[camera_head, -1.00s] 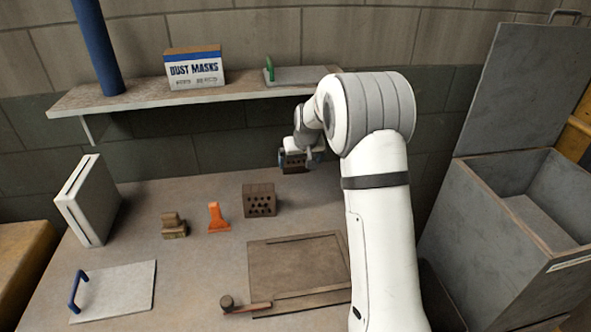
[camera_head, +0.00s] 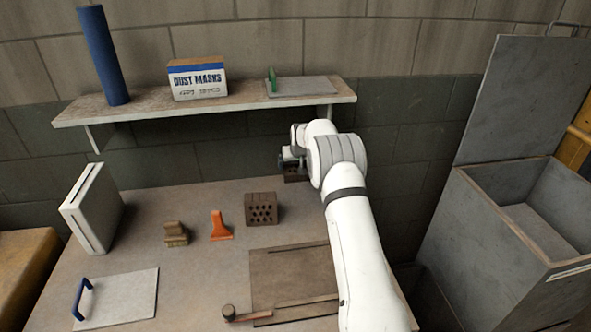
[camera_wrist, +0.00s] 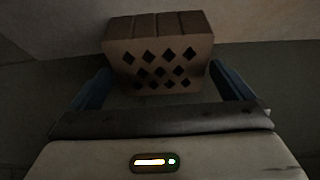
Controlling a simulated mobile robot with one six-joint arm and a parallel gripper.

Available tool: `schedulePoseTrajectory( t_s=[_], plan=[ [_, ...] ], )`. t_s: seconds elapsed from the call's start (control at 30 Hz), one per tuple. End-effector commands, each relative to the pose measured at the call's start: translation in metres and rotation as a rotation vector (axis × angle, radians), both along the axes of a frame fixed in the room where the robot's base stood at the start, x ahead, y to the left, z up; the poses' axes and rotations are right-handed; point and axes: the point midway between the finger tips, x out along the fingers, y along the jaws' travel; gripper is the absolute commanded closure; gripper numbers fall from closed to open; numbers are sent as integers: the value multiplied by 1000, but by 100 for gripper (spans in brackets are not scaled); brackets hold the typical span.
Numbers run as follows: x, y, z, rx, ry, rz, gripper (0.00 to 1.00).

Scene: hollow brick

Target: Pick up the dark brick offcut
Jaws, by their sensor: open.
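An orange tool (camera_head: 221,226) and a small tan block (camera_head: 176,233) stand left of the nearer brick. A brown board (camera_head: 285,275) lies in front, partly behind my arm. The shelf (camera_head: 150,109) overhangs the back. An open grey bin (camera_head: 510,240) is at right.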

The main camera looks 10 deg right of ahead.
Motion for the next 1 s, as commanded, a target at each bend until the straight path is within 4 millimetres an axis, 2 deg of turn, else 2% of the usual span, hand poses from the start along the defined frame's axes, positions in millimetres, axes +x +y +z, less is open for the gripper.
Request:
schedulePoseTrajectory(
  t_s=[0.3, 0.6, 1.0],
  plan=[
    [16, 0, -31, 0, 2, 0, 0],
    [17, 0, -34, 0, 1, 0, 0],
    [17, 0, -34, 0, 2, 0, 32]
  ],
)
